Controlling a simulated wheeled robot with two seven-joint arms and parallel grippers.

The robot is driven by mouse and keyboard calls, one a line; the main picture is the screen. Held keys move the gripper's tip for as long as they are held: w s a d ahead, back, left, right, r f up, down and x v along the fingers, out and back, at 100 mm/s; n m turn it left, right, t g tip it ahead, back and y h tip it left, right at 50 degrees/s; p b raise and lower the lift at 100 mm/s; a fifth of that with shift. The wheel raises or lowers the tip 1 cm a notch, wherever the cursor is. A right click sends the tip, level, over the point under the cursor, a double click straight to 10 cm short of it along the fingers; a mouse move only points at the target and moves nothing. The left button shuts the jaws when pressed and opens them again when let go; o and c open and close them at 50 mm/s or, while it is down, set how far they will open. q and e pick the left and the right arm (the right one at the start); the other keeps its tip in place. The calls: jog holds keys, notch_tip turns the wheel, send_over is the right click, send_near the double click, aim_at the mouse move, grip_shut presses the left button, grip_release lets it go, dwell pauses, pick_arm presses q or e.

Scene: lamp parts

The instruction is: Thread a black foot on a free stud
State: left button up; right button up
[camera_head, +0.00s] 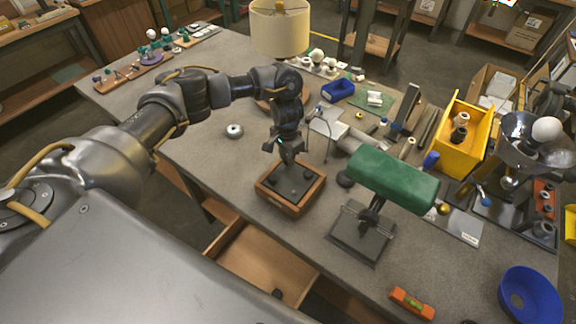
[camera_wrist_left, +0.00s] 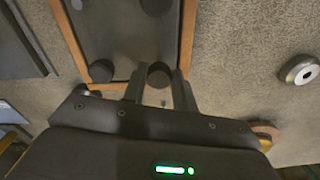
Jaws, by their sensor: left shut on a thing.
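A wooden-framed lamp base (camera_head: 318,190) with a dark panel lies on the bench, underside up. Black feet stand on the panel; one (camera_wrist_left: 101,71) shows near a corner in the left wrist view, and another (camera_wrist_left: 157,4) is at the top edge. My left gripper (camera_head: 285,160) points down over the far edge of the base. In the left wrist view its fingers (camera_wrist_left: 159,88) are shut on a black foot (camera_wrist_left: 159,73) at the panel's edge. The stud under that foot is hidden, and I cannot tell whether the foot touches the panel. My right gripper is out of view.
A green-shaded lamp (camera_head: 395,178) stands close to the right of the base. A white-and-grey ring (camera_head: 234,131) lies to the left. An open drawer (camera_head: 262,262) is below the front edge. A blue bin (camera_head: 338,91) and yellow bin (camera_head: 468,150) are farther off.

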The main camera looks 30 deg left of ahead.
pick_arm(q)
jog(key=shift+f, duration=0.25)
jog(key=shift+f, duration=0.35)
dwell(1.1)
jog(key=shift+o, duration=1.4)
jog(key=c, duration=0.4)
jog(key=shift+s, duration=0.1)
jog(key=shift+s+f+p, duration=0.1)
jog(key=shift+f+p, duration=0.1)
jog(key=shift+p, duration=0.3)
